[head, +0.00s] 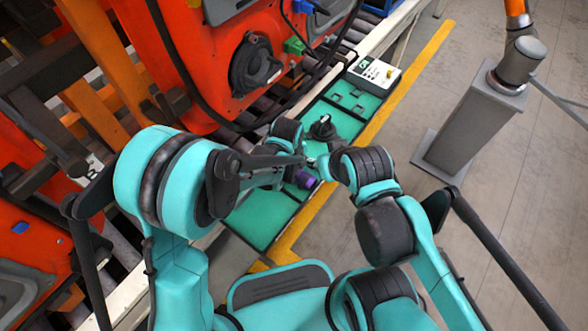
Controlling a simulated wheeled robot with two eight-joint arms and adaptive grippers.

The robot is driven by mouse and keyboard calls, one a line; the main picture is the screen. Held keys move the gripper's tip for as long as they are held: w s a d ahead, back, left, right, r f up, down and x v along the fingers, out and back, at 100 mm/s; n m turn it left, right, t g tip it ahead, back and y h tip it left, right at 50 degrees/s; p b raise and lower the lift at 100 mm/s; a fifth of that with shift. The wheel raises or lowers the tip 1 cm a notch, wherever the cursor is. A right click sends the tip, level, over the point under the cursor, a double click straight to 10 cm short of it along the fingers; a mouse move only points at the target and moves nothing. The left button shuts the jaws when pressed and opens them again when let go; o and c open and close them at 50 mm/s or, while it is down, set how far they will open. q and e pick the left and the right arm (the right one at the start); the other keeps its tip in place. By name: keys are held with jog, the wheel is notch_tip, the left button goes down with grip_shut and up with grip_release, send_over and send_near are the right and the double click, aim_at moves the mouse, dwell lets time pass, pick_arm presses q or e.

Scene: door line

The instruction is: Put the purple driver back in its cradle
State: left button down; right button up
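The purple driver (305,180) shows as a small purple shape low over the green work surface (255,220), between my two grippers. My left gripper (292,174) is beside or around it, largely hidden by its own arm links. My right gripper (318,168) is close by on the right, also small and partly covered. I cannot tell whether either gripper is open or shut, or which one touches the driver. A black round-based holder (322,128) stands on the green surface beyond the grippers; I cannot tell whether it is the cradle.
Dark fittings (348,96) lie farther along the green surface, with a white box (374,73) at its far end. An orange door panel (205,60) borders the left. A yellow floor line (405,85) and a grey pedestal (470,125) are to the right.

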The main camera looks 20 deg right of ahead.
pick_arm(q)
jog(key=shift+f, duration=0.3)
dwell(0.7)
jog(key=c, duration=0.9)
grip_release()
notch_tip(320, 180, up, 12)
jog(key=s+a, duration=0.1)
jog(key=shift+s+a, duration=0.15)
jog(key=shift+s, duration=0.15)
